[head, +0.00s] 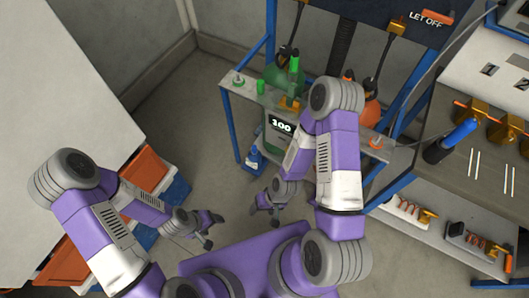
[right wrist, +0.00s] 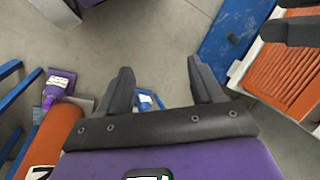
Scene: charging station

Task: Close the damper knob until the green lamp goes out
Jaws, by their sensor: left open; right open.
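In the head view a blue-framed stand holds a green tank (head: 285,76) with a display reading 100 (head: 281,127). An orange knob (head: 377,142) sits on the right ledge; I cannot tell which is the damper knob. My right gripper (head: 268,206) is open and empty, below and in front of the stand. My left gripper (head: 212,230) is open and empty, further left.
Orange trays (head: 143,168) stand at the left beside a pale cabinet (head: 60,90). A workbench (head: 470,150) with a blue-handled tool (head: 459,133) is at the right. A purple bottle (right wrist: 55,90) shows in the right wrist view. Bare floor (head: 195,120) lies left of the stand.

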